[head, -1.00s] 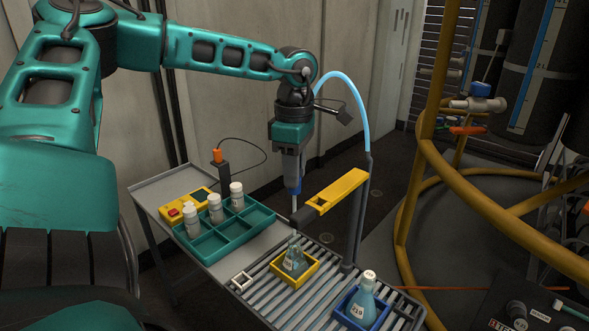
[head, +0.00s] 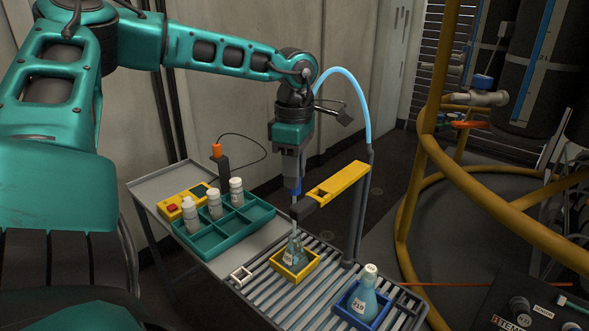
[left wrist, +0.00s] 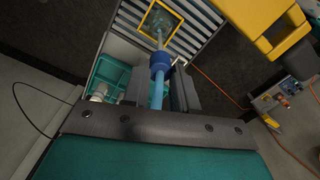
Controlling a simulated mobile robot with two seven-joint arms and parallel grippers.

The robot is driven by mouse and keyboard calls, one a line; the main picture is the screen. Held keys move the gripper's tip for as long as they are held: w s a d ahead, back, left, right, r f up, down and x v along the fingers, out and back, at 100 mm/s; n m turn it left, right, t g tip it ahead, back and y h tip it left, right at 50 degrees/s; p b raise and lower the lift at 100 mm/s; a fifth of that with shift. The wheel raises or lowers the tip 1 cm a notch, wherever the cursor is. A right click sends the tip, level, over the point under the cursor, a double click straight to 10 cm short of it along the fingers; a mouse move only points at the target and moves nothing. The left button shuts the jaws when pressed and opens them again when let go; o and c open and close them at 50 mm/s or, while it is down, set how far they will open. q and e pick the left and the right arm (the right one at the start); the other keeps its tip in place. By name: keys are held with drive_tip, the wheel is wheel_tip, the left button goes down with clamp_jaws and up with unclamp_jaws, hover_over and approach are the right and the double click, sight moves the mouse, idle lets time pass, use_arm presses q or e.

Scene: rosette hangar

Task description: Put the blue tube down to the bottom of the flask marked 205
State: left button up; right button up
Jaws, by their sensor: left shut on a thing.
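My left gripper (head: 294,178) is shut on the blue tube. The tube (head: 352,95) arcs over from a dark post, and its blue collar (head: 295,187) sits just under the jaws. It also shows in the left wrist view (left wrist: 158,96). The thin pale lower part points straight down at a clear conical flask (head: 293,255) in a yellow square holder (head: 312,264). The tip is at the flask's neck; I cannot tell how far inside it is. This flask's label is too small to read. A second, capped flask (head: 364,296) with bluish liquid stands in a blue holder (head: 343,313).
A yellow arm (head: 345,180) on the dark post (head: 361,220) reaches close beside the tube. A teal tray (head: 245,228) with several white bottles stands left of the slatted rack (head: 275,290). Yellow pipe railing (head: 425,150) is at right.

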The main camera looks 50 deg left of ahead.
use_arm(q)
drive_tip(key=shift+f, duration=0.1)
idle(0.3)
drive_tip(key=shift+f+b, duration=1.7)
drive_tip(key=shift+f, duration=0.2)
drive_tip(key=shift+f+b, duration=1.55)
drive_tip(key=shift+f, duration=0.15)
drive_tip(key=shift+s+f+b, duration=0.1)
drive_tip(key=shift+f+b, duration=0.25)
drive_tip(key=shift+b, duration=0.05)
drive_tip(key=shift+f, duration=0.15)
